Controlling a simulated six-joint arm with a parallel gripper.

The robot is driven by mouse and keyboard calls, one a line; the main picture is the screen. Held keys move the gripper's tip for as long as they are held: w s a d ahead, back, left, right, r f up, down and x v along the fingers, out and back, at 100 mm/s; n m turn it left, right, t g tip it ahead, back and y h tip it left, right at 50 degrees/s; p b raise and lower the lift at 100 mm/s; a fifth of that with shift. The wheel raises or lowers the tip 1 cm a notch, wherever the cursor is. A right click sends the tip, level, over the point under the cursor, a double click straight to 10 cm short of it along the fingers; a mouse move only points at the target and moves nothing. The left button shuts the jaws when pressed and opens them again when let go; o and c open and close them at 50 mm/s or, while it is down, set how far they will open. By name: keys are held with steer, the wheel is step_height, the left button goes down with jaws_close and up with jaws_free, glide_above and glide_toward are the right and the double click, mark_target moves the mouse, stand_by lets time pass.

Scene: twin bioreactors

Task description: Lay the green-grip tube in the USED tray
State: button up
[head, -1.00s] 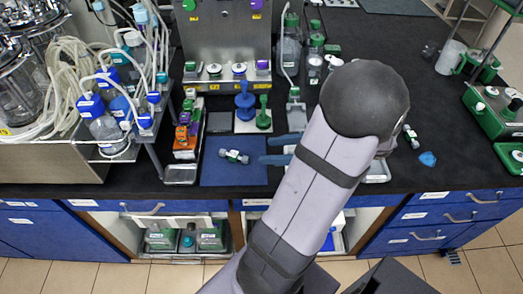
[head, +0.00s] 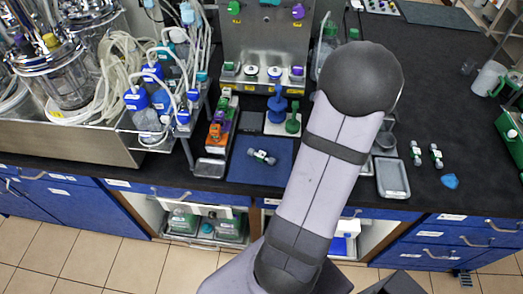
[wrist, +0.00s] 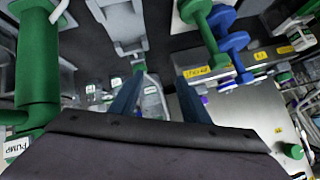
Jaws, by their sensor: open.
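A small tube with green and white parts (head: 262,157) lies on the blue mat (head: 240,172). Two similar tubes, one (head: 416,153) beside the other (head: 436,156), lie on the black bench at the right. I cannot tell which is the green-grip tube. A grey tray (head: 392,193) lies at the bench front, right of my arm, and a smaller metal tray (head: 209,168) lies left of the mat. No USED label is legible on either. My gripper (wrist: 157,80) shows blue fingers, apart and empty, in the wrist view; my arm hides it in the head view.
Green (head: 293,123) and blue (head: 277,104) upright handled pieces stand behind the mat. An orange piece (head: 215,132) sits in the rack at left. Bench around the right-hand tubes is mostly clear.

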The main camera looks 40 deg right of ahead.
steer(key=r+m+g+p, duration=0.1)
steer(key=m, duration=0.3)
steer(key=m+g+y+p, duration=0.55)
steer(key=m+g, duration=0.25)
steer(key=m, duration=0.7)
glide_above(261, 154)
steer(key=shift+w+a+f, duration=0.15)
steer(key=shift+a+f, duration=0.05)
steer(key=shift+f, duration=0.7)
steer(key=shift+s+d+f+p, duration=0.15)
steer(key=shift+f+p, duration=0.5)
steer(key=shift+f, duration=1.2)
steer(key=shift+s+d+f+p, duration=0.1)
steer(key=shift+f+p, duration=0.55)
steer(key=shift+f, duration=1.15)
jaws_close()
